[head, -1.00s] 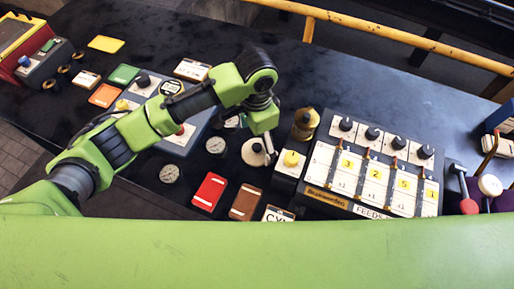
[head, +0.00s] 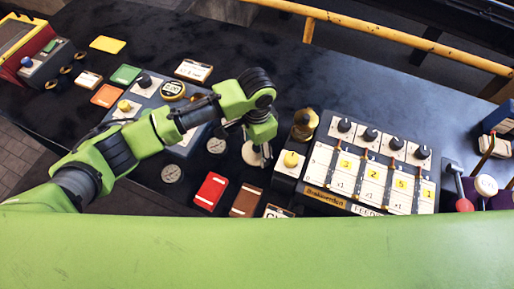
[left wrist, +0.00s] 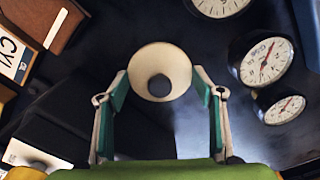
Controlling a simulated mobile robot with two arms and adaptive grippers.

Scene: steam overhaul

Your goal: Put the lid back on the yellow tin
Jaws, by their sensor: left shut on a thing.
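My left gripper (head: 259,155) points down at the middle of the bench. In the left wrist view its two fingers (left wrist: 160,80) are shut on opposite sides of a round cream piece with a dark knob at its centre, which looks like the lid (left wrist: 178,66). In the head view the cream lid (head: 249,154) shows under the fingertips, partly covered by them. I cannot tell whether it rests on the bench or is just above it. I cannot make out a yellow tin in either view. My right gripper is not in view.
A brass fitting (head: 305,124) and a panel of feed cards (head: 372,185) stand close to the right. Dial gauges (head: 172,173) and a red card (head: 211,190) lie to the left and front. The dark bench behind is clear up to a yellow rail (head: 390,38).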

